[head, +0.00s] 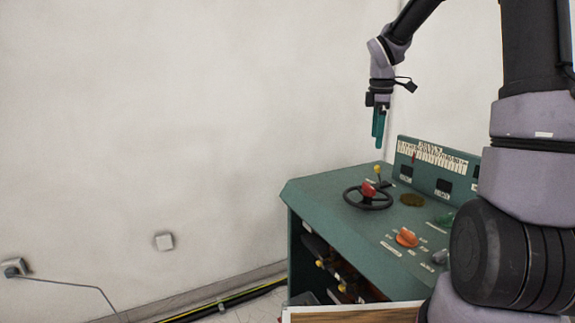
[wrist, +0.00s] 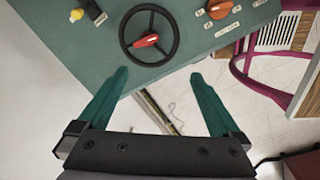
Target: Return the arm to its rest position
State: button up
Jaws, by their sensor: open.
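My gripper (head: 379,128) hangs from my arm in the air above the left part of the green control console (head: 330,185) in the head view, fingers pointing down. In the wrist view my gripper (wrist: 160,80) shows two green fingers spread wide with nothing between them. The console's black handwheel with a red centre (wrist: 150,38) lies ahead of the fingertips, apart from them. The same handwheel (head: 368,197) shows below my gripper in the head view.
The console also bears an orange knob (head: 407,237), a yellow-topped lever (head: 377,170) and an upright labelled panel (head: 435,165). A magenta-framed chair (wrist: 262,85) stands at the right in the wrist view.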

jog(key=s+a+r+m+t+y, duration=0.1)
jog(key=s+r+m+t, duration=0.2)
jog(key=s+m, duration=0.7)
jog(key=s+a+r+m+t+y, duration=0.1)
jog(key=s+r+m, duration=0.7)
jog(key=s, duration=0.8)
jog(key=shift+a+r+m+t, duration=0.15)
jog(key=shift+a+m+t, duration=0.45)
jog(key=shift+m+t, duration=0.4)
